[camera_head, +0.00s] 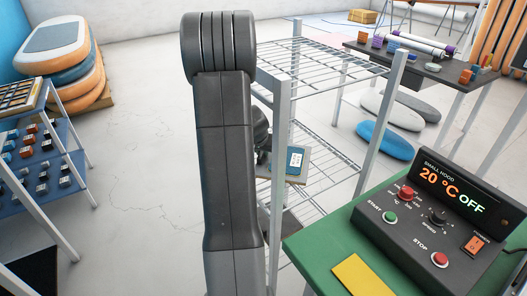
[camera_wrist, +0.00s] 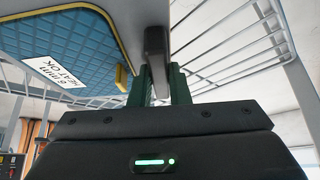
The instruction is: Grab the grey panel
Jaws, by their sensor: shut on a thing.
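The grey panel (camera_wrist: 137,22) fills the upper middle of the wrist view, with a blue quilted pad (camera_wrist: 75,45) on its face. The pad bears a white label reading "8 mm HEAT OK" and a yellow tab. My gripper (camera_wrist: 158,82) has its dark green fingers shut on a dark grey bar that looks like part of the panel; the exact join is unclear. In the head view, a small panel with blue and a white label (camera_head: 296,161) shows at the wire rack, beside my arm. My arm hides the fingers there.
A wire rack (camera_head: 285,110) with metal posts surrounds the panel closely. A green table (camera_head: 310,245) with a control box (camera_head: 425,215) and a yellow card stands at front right. A rack of small parts (camera_head: 40,160) stands left. The floor between is clear.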

